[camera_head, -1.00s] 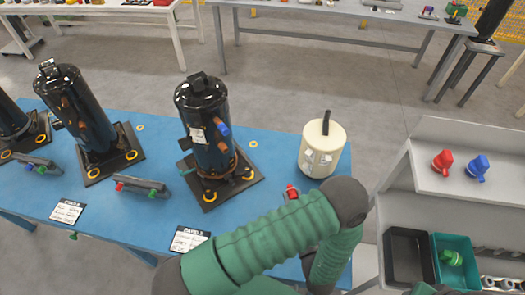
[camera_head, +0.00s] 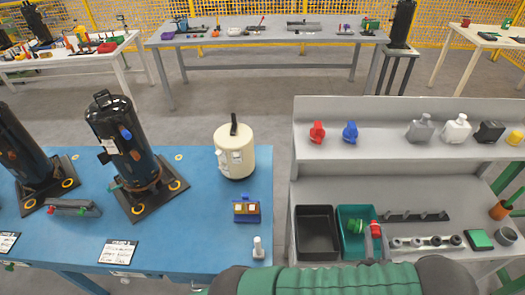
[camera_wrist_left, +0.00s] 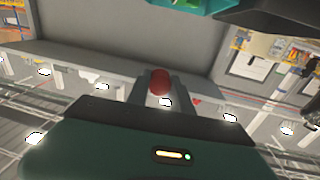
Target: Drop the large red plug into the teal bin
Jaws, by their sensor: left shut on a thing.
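The teal bin (camera_head: 349,249) stands on the lower shelf of the grey rack, right of a black bin. A green plug (camera_head: 356,226) lies in it. The red plug's rounded end (camera_wrist_left: 160,82) shows between the fingers in the left wrist view. The teal bin's edge also shows at the top of that view (camera_wrist_left: 188,4). How high the plug is above the bin floor is hard to tell. My right gripper is not in view.
The black bin (camera_head: 316,232) is directly left of the teal bin. Grey holders (camera_head: 420,241) with fittings lie to its right. The upper shelf (camera_head: 385,150) holds a red part (camera_head: 317,131), a blue part (camera_head: 350,131) and bottles. The blue table (camera_head: 205,215) is left.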

